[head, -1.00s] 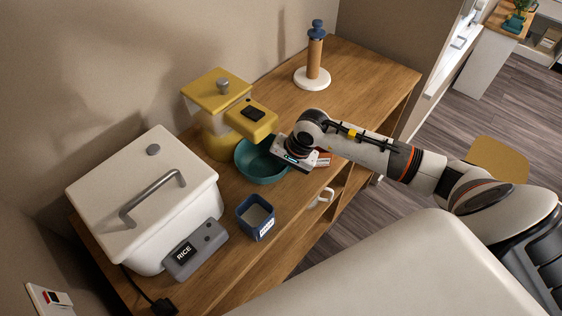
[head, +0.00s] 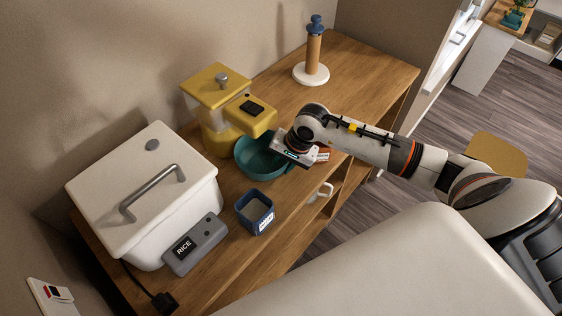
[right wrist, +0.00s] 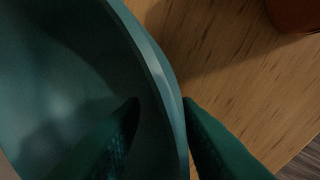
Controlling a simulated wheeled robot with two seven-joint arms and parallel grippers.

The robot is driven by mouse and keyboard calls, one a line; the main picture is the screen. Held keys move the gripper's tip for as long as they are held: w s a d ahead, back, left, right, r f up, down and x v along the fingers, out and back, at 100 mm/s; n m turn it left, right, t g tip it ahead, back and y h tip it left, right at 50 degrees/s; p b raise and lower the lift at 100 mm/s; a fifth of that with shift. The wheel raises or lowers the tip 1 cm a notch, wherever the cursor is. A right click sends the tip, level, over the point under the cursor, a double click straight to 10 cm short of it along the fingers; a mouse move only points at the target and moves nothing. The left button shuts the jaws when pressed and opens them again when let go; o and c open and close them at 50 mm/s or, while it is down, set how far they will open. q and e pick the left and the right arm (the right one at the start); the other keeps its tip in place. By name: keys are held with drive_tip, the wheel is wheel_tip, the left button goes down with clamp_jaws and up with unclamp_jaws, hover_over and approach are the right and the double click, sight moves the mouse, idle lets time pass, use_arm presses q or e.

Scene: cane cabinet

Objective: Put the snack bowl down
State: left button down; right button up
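The teal snack bowl (head: 258,166) appears to rest on the wooden cabinet top, beside the yellow dispenser. My right gripper (head: 287,163) is at the bowl's right rim. In the right wrist view, the bowl (right wrist: 60,60) fills the left side. The right gripper's dark green fingers (right wrist: 160,104) straddle the rim, one inside the bowl and one outside. A gap shows between the inside finger and the rim, so the gripper looks open around it. My left gripper is not in view.
The yellow dispenser (head: 213,92) stands close behind the bowl. A blue square cup (head: 254,217) and the white rice box (head: 140,185) are nearer the left. A wooden post on a white base (head: 311,74) stands farther back. The top between post and bowl is clear.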

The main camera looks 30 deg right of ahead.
drive_tip(key=b+v, duration=0.2)
drive_tip(key=v, duration=0.9)
drive_tip(key=shift+r, duration=0.35)
drive_tip(key=shift+s+d, duration=0.1)
drive_tip(key=shift+d, duration=0.05)
